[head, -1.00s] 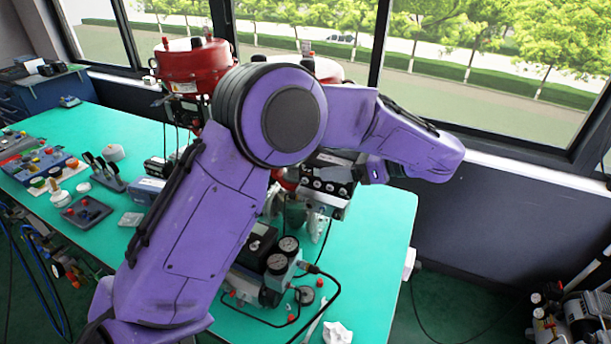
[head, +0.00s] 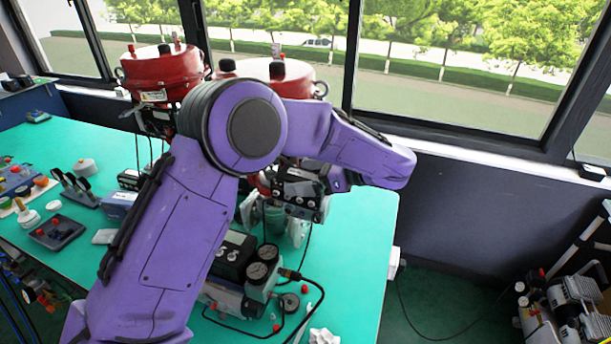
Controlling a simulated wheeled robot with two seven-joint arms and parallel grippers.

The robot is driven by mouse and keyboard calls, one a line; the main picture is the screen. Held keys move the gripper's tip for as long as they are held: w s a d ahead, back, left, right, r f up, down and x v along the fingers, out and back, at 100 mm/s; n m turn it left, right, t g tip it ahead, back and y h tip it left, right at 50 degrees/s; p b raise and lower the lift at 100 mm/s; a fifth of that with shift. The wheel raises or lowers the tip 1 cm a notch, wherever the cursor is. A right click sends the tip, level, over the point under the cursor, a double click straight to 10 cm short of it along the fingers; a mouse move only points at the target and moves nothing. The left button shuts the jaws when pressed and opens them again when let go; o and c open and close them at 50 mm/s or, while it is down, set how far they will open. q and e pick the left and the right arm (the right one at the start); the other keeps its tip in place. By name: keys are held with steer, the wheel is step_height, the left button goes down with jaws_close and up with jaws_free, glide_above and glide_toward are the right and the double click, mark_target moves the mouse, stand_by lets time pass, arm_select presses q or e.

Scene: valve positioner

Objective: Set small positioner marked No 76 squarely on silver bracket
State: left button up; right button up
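My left purple arm reaches across the middle of the head view and bends at a large round joint. Its gripper (head: 337,180) is mostly hidden under the wrist; its fingers do not show clearly. A small dark box with round silver ports (head: 299,195) is right beside it, at the valve's front; I cannot tell whether the gripper holds it. No "No 76" marking is legible. Light grey metal parts (head: 299,227) show just below the box; I cannot tell which is the silver bracket. My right gripper is not in view.
Two red valve actuators (head: 147,78) stand at the back of the green table (head: 350,270). A unit with two gauges (head: 262,262) and a cable sits in front. Small parts and tools (head: 56,232) lie at left. The table's right side is mostly clear.

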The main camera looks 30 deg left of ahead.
arm_select(q)
steer(key=shift+w+d, duration=0.15)
steer(key=shift+d, duration=0.15)
steer(key=b+v, duration=0.3)
steer(key=v, duration=0.8)
steer(key=shift+d, duration=0.3)
steer(key=shift+w+r, duration=0.1)
steer(key=shift+r, duration=0.05)
